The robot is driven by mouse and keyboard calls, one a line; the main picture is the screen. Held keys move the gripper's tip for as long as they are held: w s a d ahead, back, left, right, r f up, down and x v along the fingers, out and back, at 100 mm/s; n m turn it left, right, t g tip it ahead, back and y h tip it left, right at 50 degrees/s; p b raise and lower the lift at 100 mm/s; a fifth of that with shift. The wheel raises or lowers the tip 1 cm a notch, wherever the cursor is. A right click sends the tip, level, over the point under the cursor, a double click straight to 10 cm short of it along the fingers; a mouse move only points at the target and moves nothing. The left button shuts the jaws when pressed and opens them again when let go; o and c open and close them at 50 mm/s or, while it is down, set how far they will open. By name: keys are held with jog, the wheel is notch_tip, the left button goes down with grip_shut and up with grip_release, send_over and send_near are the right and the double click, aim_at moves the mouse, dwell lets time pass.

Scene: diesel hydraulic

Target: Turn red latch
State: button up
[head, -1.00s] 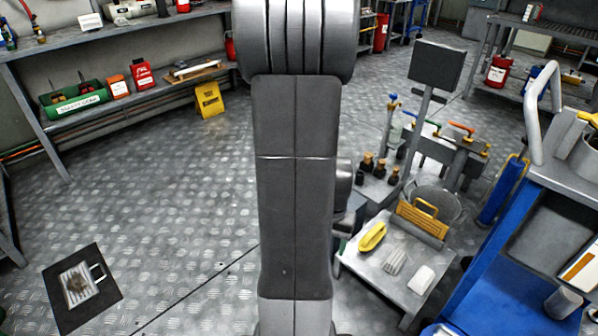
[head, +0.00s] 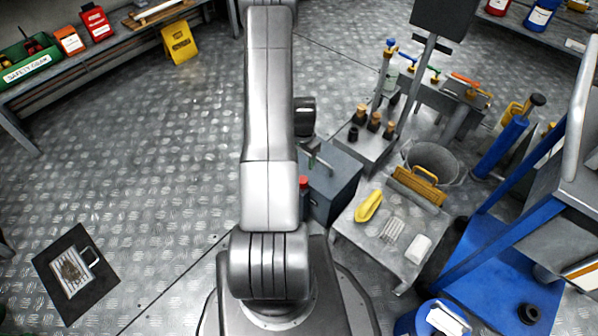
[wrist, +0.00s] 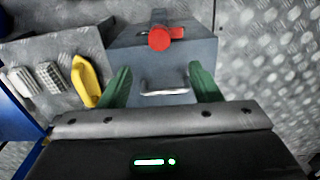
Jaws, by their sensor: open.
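A grey box (head: 335,187) stands on the floor close to my arm in the head view, with a small red part (head: 303,183) at its left edge. In the wrist view the grey box (wrist: 170,60) has a round red knob-like part (wrist: 159,39) on it, with a reddish piece beside it. I take this for the red latch, though its shape is not clear. A silver handle (wrist: 165,92) crosses the box's near side. My gripper (wrist: 159,67) is open, its green fingers apart and empty, the red part beyond them.
A bucket (head: 437,160), a valve bench (head: 450,98) and a blue cart (head: 500,260) are further right. The metal floor at left is mostly clear, with a dark mat (head: 75,273).

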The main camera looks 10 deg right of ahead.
notch_tip(320, 180, down, 13)
jog(key=b, duration=0.3)
jog(key=shift+s+f, duration=0.1)
jog(key=shift+f, duration=0.05)
jog(key=c, duration=1)
